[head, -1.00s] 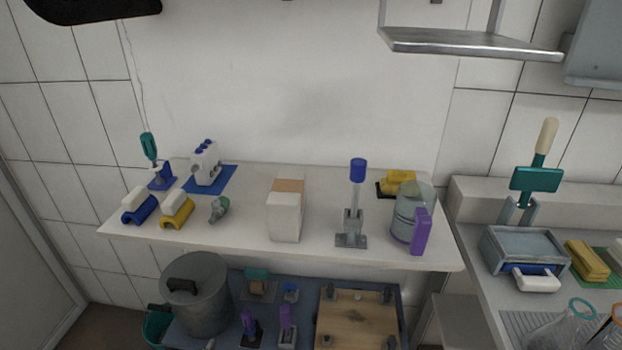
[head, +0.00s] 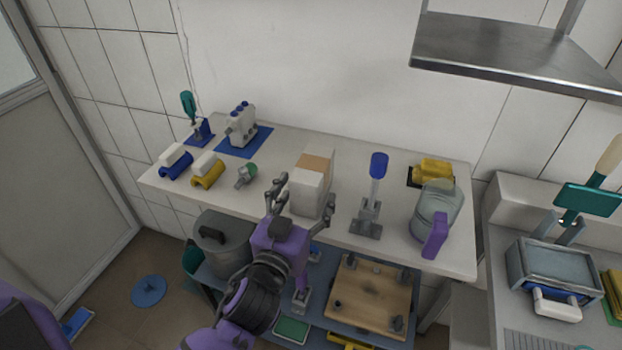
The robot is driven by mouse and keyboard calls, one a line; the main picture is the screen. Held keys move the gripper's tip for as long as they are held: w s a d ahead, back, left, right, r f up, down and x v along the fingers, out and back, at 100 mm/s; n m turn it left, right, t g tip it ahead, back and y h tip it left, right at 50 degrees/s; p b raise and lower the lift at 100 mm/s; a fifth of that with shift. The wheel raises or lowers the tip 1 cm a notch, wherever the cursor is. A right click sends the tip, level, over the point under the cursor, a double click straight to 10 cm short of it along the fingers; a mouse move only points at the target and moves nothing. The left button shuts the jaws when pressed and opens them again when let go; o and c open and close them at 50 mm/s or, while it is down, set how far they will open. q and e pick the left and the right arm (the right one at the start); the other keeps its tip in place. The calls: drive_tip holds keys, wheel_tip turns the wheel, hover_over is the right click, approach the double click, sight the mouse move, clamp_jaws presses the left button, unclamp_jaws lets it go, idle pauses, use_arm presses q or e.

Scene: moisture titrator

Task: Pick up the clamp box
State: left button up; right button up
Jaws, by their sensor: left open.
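The clamp box appears to be the upright white box (head: 311,186) with a tan patch on top, standing near the front middle of the white table. My left gripper (head: 301,201) is open at its front, with its fingers spread to the left and right of the box's near side. The left finger covers a little of the box's left edge. I cannot tell whether either finger touches it. My right gripper is not in view.
A grey stand with a blue-topped lever (head: 371,200) stands close to the right of the box. A glass jar with a purple handle (head: 434,214) is further right. A small grey-green part (head: 246,176) lies left. A metal shelf (head: 515,55) hangs upper right.

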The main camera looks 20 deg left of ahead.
use_arm(q)
drive_tip(key=w, duration=0.3)
drive_tip(key=w+p, duration=0.1)
drive_tip(key=w, duration=0.1)
drive_tip(key=shift+w+a+r, duration=0.15)
drive_tip(key=shift+a+r, duration=0.1)
drive_tip(key=shift+a, duration=0.1)
drive_tip(key=c, duration=1.5)
